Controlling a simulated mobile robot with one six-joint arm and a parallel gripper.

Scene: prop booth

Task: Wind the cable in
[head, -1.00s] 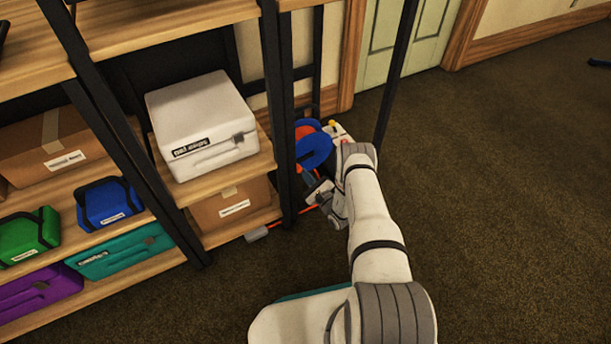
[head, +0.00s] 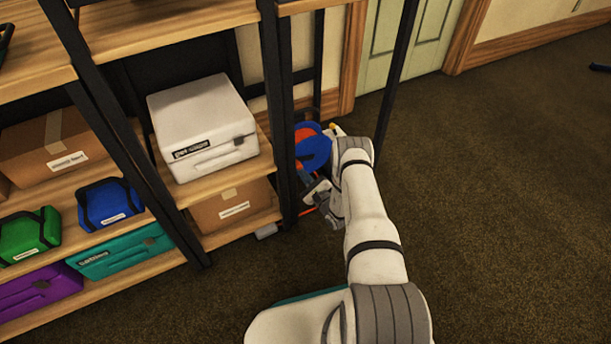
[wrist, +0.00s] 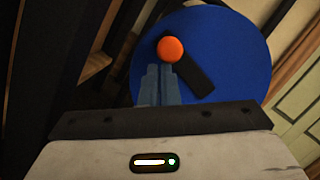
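In the wrist view, the blue disc (wrist: 235,55) carries a dark crank arm (wrist: 196,76) with an orange knob (wrist: 170,49). My gripper (wrist: 165,66) has its fingers close together at the knob and looks shut on it. In the head view, my gripper (head: 312,188) is at the front of the reel, partly hidden by my arm. A short orange stretch of cable (head: 308,211) runs along the floor towards a grey end block (head: 266,231).
A shelf unit with a dark upright post (head: 279,120) stands close left of the reel. It holds a white case (head: 203,125), cardboard boxes and coloured cases. A thin dark post (head: 398,75) rises behind my arm.

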